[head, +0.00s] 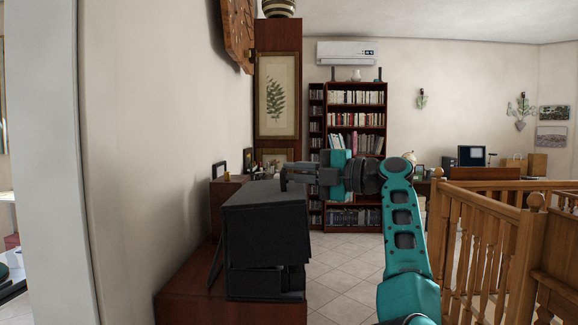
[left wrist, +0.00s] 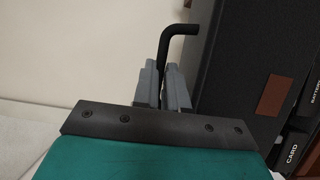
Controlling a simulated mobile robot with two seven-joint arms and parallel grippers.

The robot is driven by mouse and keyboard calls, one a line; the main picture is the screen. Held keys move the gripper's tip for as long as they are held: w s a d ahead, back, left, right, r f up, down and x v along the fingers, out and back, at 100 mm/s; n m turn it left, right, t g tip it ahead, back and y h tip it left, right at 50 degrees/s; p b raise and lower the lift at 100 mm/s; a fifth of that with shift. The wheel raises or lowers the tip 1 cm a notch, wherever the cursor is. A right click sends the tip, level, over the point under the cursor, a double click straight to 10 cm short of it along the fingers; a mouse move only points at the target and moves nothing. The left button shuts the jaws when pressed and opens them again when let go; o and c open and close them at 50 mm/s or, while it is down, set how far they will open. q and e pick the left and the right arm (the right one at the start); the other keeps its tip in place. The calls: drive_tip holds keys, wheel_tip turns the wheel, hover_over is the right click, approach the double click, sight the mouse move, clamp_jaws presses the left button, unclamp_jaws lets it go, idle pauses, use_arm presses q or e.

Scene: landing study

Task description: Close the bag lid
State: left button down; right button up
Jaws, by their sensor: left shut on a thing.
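The black bag (head: 266,235) stands on the reddish wooden cabinet in the head view. Its upper part overhangs a darker lower part, with a gap between them; I cannot tell exactly how far the lid is open. My left gripper (head: 291,173) is at the top of the bag, near its upper back edge. In the left wrist view, the left gripper (left wrist: 164,84) is shut on a black bent handle (left wrist: 181,30). The dark bag panel (left wrist: 240,70) is close on the right, with a brown patch and labelled pockets. My right gripper is not in view.
The wooden cabinet (head: 190,299) is against the wall on the left. Framed pictures (head: 219,170) stand behind the bag. A wooden railing (head: 490,240) is on the right. A bookcase (head: 356,120) stands at the back, and tiled floor (head: 340,270) is open between.

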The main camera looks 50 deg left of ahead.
use_arm(q)
drive_tip(key=shift+w+d+f+m+y, duration=0.2)
drive_tip(key=shift+f+m+y, duration=0.15)
drive_tip(key=shift+f, duration=0.3)
drive_tip(key=c, duration=1.4)
unclamp_jaws()
drive_tip(key=shift+c, duration=0.2)
drive_tip(key=v, duration=1.3)
drive_tip(key=shift+f+g+b, duration=0.2)
drive_tip(key=shift+g+b, duration=0.1)
drive_tip(key=shift+b, duration=0.1)
